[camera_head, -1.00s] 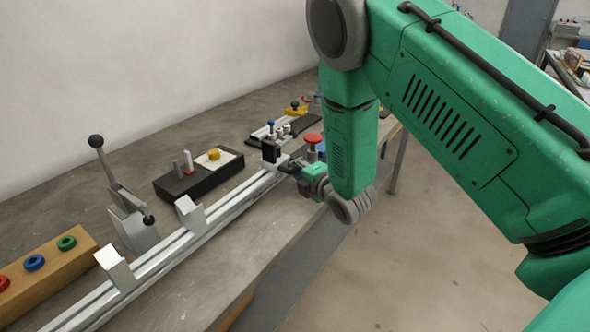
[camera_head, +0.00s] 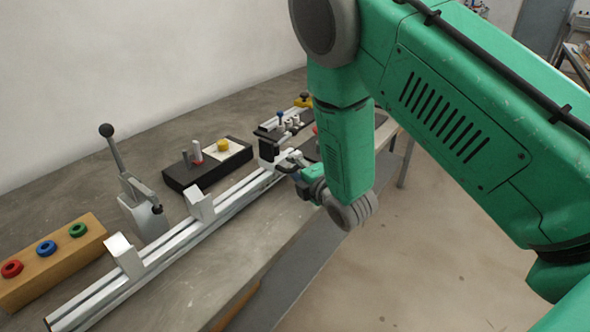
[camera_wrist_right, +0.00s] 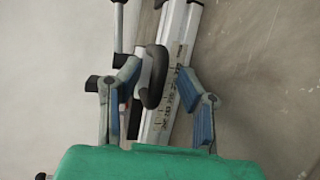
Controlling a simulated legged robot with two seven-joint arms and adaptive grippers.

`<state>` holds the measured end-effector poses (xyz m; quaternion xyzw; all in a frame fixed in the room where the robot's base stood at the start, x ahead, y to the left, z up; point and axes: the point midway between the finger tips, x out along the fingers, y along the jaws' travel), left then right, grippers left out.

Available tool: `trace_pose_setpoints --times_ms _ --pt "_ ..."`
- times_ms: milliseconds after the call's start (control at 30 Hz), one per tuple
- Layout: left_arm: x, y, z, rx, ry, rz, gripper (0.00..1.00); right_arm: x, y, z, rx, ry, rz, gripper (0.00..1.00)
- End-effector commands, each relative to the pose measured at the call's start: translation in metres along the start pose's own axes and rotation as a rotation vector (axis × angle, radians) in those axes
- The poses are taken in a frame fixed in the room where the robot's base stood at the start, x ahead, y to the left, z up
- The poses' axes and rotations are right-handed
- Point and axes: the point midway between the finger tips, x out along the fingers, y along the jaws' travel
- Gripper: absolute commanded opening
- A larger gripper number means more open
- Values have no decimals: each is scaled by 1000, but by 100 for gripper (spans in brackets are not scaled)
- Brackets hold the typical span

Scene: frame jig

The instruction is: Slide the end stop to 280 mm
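The end stop looks to be the dark block (camera_head: 268,150) on the far part of the pale metal rail (camera_head: 230,205) in the head view. My right gripper (camera_head: 296,168) is right beside that block, low over the rail; contact is hard to tell. In the wrist view my right gripper (camera_wrist_right: 162,105) has its two blue-padded fingers well apart. Between them are the rail with a printed scale (camera_wrist_right: 168,90) and a dark rounded part (camera_wrist_right: 153,78) close to the left finger. The scale figures are too small to read. My left gripper is not in view.
Two pale angled blocks (camera_head: 200,205) sit on the rail nearer me. A lever clamp (camera_head: 140,195) stands behind it. A wooden block with coloured rings (camera_head: 50,262) is at left. A black box with a yellow button (camera_head: 205,166) lies behind the rail.

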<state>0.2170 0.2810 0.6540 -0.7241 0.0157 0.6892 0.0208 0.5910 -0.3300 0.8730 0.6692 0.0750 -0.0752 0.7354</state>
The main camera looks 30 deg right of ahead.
Motion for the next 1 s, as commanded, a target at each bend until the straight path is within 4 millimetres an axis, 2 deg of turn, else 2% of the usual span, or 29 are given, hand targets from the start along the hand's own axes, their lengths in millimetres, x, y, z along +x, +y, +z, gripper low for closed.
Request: trace_pose_setpoints --times_ms 167,500,700,1000 --pt "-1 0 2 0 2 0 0 -10 0 0 -1 -1 -1 32" --pt "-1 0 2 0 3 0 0 -79 -2 1 -1 -1 -5 32" --pt "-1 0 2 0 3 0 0 -109 -2 1 0 0 -4 32" --pt "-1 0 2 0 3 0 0 -119 -2 1 1 0 -2 32"
